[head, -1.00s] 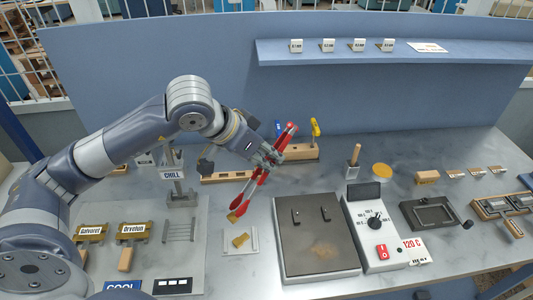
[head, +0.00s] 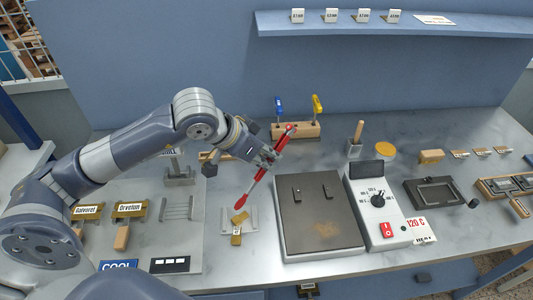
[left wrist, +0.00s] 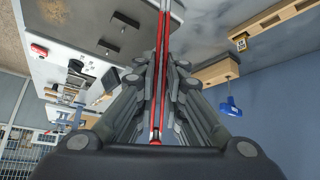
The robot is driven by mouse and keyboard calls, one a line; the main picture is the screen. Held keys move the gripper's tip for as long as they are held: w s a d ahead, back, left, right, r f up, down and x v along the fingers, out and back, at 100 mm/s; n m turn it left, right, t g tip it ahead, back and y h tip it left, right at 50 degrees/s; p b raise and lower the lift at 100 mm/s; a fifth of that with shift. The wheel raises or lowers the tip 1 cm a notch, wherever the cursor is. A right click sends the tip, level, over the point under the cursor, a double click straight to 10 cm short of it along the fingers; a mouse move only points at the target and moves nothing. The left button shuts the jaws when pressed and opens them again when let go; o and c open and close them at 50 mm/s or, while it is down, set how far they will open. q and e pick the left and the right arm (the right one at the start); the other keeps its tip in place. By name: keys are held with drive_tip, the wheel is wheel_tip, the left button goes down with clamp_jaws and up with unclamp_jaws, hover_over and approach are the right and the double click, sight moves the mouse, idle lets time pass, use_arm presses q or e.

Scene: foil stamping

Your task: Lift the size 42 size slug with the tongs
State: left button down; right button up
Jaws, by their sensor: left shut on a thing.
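The red tongs (head: 257,180) are gripped in my left gripper (head: 265,155) and slant down to the left. They also show in the left wrist view (left wrist: 163,70), running between my fingers. Their lower end is over a small pale tray (head: 225,224). A brass-coloured piece (head: 240,217) is at or just below the tongs' tips, and another (head: 236,238) is at the tray's front. I cannot read a size 42 marking on either, nor tell whether the tips touch or hold one. My right gripper is out of view.
A dark hot plate (head: 320,222) and its control box (head: 376,215) with a 120 C sign (head: 416,226) stand right of the tray. A grey rack (head: 178,208) and two labelled brass holders are to the left. A wooden block (head: 297,131) with blue and yellow handles stands behind.

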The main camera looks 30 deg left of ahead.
use_arm(q)
drive_tip(key=c, duration=1.9)
unclamp_jaws()
wheel_tip(320, 180, up, 10)
drive_tip(key=p, duration=0.4)
drive_tip(key=shift+p, duration=0.3)
